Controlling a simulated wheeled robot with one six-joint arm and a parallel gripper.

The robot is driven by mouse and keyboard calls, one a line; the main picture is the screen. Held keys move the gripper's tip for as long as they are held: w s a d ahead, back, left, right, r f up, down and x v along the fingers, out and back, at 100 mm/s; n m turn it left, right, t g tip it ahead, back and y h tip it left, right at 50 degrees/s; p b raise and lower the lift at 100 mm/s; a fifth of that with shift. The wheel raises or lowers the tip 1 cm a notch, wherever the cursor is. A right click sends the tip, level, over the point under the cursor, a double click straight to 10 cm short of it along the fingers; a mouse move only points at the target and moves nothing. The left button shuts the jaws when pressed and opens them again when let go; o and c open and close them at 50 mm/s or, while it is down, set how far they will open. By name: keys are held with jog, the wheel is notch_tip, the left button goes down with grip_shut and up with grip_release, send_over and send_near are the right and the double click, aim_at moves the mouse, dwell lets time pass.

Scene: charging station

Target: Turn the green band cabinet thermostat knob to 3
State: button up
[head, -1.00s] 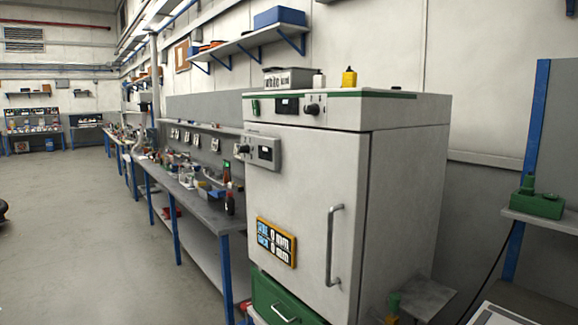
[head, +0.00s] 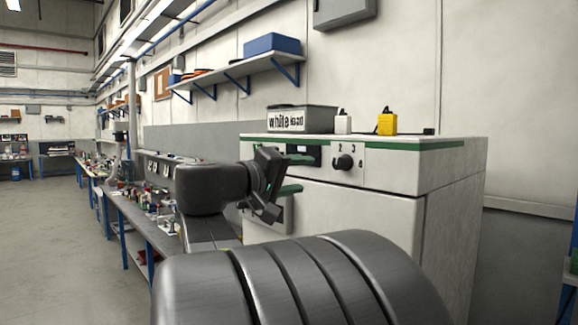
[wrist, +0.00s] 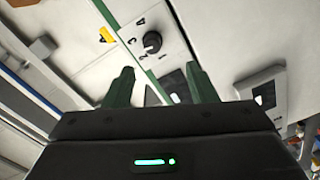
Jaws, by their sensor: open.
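The white cabinet (head: 450,172) has a green band (head: 405,145) along its top edge. Its black thermostat knob (head: 344,162) sits on the front panel, with the numbers 2, 3 and 4 readable around it. The knob also shows in the wrist view (wrist: 153,44), beyond the fingertips and near the gap between them. Which number the knob points to is too small to tell. My gripper (head: 302,174) is open and empty, with green fingers, left of the knob in the head view. It also shows in the wrist view (wrist: 160,70), apart from the knob.
A dark display (head: 305,156) is left of the knob, partly behind my gripper. A labelled grey box (head: 302,119), a white bottle (head: 342,121) and a yellow bottle (head: 387,122) stand on the cabinet top.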

aim_at(336, 165)
jog(key=p+x, duration=0.1)
jog(key=x, duration=0.3)
jog(key=r+p+x, duration=0.1)
jog(key=x, duration=0.4)
jog(key=r+p+x, duration=0.1)
jog(key=p+x, duration=0.1)
jog(key=x, duration=0.2)
jog(key=shift+w+d+f, duration=0.1)
jog(key=shift+w+d, duration=0.1)
jog(key=shift+w, duration=0.1)
jog(key=c, duration=1)
jog(key=shift+f, duration=0.1)
